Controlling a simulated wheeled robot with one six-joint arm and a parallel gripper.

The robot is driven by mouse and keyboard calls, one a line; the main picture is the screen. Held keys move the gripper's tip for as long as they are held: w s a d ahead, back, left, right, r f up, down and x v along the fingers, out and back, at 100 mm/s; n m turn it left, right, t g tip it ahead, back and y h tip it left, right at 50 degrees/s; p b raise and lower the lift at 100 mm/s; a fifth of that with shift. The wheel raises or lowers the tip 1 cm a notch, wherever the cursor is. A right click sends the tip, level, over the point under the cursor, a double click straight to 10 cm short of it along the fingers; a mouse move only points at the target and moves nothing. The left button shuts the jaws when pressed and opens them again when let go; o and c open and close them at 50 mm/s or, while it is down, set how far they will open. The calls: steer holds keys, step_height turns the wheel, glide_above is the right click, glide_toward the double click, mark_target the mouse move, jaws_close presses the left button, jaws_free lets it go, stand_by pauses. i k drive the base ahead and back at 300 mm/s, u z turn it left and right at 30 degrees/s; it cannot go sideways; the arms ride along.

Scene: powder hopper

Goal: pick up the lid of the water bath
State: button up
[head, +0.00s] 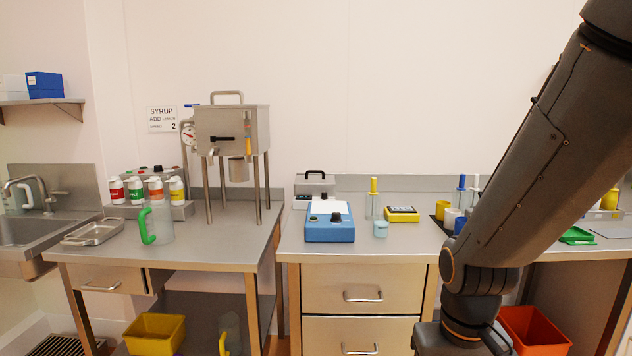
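No label marks the water bath. A small grey-white unit with a black arched handle (314,175) on top stands at the back of the middle counter and may be it. A blue device with a pale top and a dark knob (330,220) stands in front and hides part of it. A steel tank on tall legs (231,130) on the left bench also has a handle on top (227,97), with a dial and a tap. My dark arm comes down the right side. My gripper is outside the picture.
A frosted jug with a green handle (157,222), coloured-label bottles (136,190) and a metal tray (93,231) are on the left bench. A pale blue jar (380,229) and a yellow scale (402,213) are right of the blue device. A gap separates the benches.

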mark_target(306, 179)
steer(key=z, duration=0.3)
steer(key=k, duration=0.3)
steer(key=u, duration=1.25)
steer(key=i, duration=1.5)
steer(key=z, duration=0.4)
